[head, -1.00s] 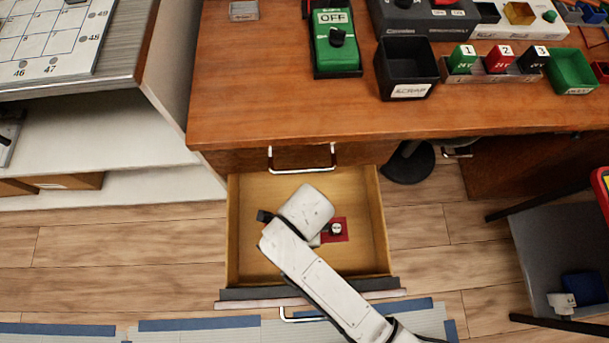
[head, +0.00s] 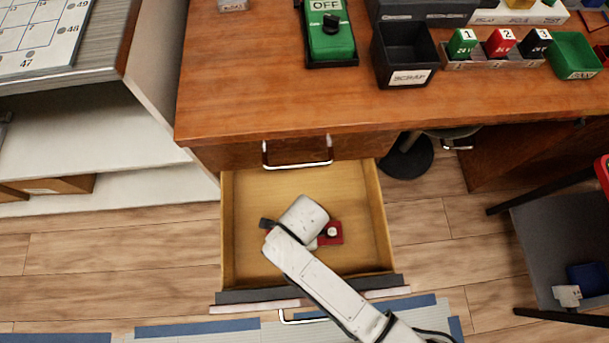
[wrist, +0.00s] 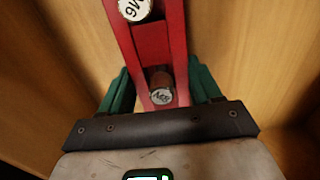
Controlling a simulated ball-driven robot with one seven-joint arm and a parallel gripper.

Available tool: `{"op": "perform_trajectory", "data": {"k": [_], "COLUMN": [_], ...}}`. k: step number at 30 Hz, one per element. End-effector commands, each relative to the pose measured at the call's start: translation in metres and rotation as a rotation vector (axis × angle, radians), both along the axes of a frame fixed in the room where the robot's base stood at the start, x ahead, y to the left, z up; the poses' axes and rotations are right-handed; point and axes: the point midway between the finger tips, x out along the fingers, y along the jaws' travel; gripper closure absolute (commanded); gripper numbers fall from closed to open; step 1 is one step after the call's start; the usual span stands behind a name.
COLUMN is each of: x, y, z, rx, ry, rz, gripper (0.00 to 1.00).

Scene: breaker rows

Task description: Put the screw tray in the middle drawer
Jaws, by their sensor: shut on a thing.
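The screw tray (head: 335,238) is a red tray with round labelled screw heads; its red body also shows in the wrist view (wrist: 146,55). My gripper (wrist: 160,90) is shut on the tray, with a green finger on each side of it. In the head view my white wrist covers much of the tray. The tray and my gripper are over or inside the open drawer (head: 350,190), a wooden box pulled out under a closed drawer (head: 225,158). I cannot tell whether the tray touches the drawer floor.
The desk top (head: 250,90) holds a green OFF switch box (head: 330,42), a black scrap bin (head: 405,60) and a green bin (head: 573,57). A white shelf (head: 90,140) stands left of the desk. A dark seat (head: 545,260) is at right. The drawer's back is clear.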

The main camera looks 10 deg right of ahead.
Motion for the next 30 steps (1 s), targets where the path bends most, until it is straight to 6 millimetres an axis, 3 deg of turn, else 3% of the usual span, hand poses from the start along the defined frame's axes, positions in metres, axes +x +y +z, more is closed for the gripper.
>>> {"op": "perform_trajectory", "data": {"k": [3,4,12,22,30], "x": [0.000,0.000,0.000,0.000,0.001], "y": [0.000,0.000,0.000,0.000,0.001], "z": [-0.002,-0.003,-0.002,0.005,0.055], "rx": [0.000,0.000,0.000,0.001,0.002], "ry": [-0.001,0.000,0.000,-0.001,-0.003], "rz": [0.000,0.000,0.000,0.000,0.000], "gripper": [0.76,0.36,0.11,0.11,0.11]}}
